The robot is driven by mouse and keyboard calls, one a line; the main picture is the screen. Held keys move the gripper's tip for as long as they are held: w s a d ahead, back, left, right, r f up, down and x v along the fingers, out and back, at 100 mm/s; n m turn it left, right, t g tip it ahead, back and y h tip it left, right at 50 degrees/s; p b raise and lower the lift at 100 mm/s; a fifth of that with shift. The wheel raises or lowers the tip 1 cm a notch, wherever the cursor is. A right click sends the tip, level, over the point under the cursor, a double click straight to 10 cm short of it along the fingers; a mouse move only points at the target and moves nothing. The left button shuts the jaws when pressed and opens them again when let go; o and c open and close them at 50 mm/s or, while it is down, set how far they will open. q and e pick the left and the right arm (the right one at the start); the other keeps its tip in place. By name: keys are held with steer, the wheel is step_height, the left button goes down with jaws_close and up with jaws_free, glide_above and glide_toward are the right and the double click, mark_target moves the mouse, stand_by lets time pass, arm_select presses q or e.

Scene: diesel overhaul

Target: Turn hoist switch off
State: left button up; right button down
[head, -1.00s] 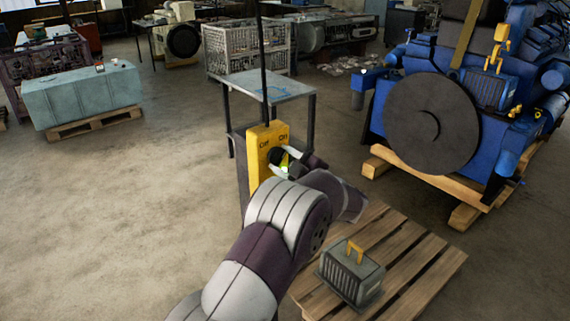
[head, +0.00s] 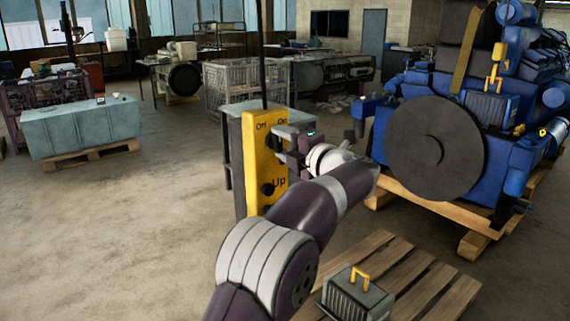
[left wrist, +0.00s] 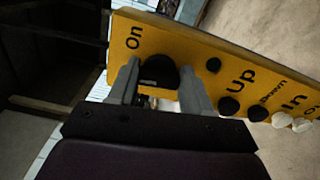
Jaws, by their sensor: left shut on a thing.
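The yellow hoist control box (head: 258,165) hangs upright from a dark cable and reads "Off", "On" and "Up" in the head view. In the left wrist view the box's yellow face (left wrist: 190,55) crosses the picture, with "On" at its left end. A black rotary knob, the hoist switch (left wrist: 158,70), sits beside "On". My left gripper (left wrist: 160,84) has a grey finger on each side of this knob and is shut on it. In the head view the left gripper (head: 277,142) is at the box's upper part and hides the switch. My right gripper is not in view.
A grey stand (head: 231,150) is behind the box. A blue engine (head: 388,95) with a large dark disc is at the right. A wooden pallet (head: 425,290) with a grey finned part (head: 352,296) is at the lower right.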

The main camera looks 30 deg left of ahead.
arm_select(q)
steer(key=n+b, duration=0.3)
steer(key=shift+f+n+b, duration=0.1)
steer(key=shift+n+b, duration=0.2)
steer(key=shift+b, duration=0.1)
steer(key=shift+s+r+n+b, duration=0.1)
steer(key=shift+r+n+b, duration=0.1)
steer(key=shift+n+b, duration=0.65)
steer(key=shift+s+r+n+b, duration=0.15)
steer(key=shift+n+b, duration=0.45)
steer(key=shift+n, duration=0.35)
steer(key=shift+w+r, duration=0.1)
steer(key=o, duration=1)
steer(key=shift+a, duration=0.1)
steer(key=shift+o, duration=0.2)
steer(key=shift+w+a, duration=0.1)
steer(key=b+v, duration=0.2)
steer(key=v, duration=1)
steer(key=shift+d, duration=0.35)
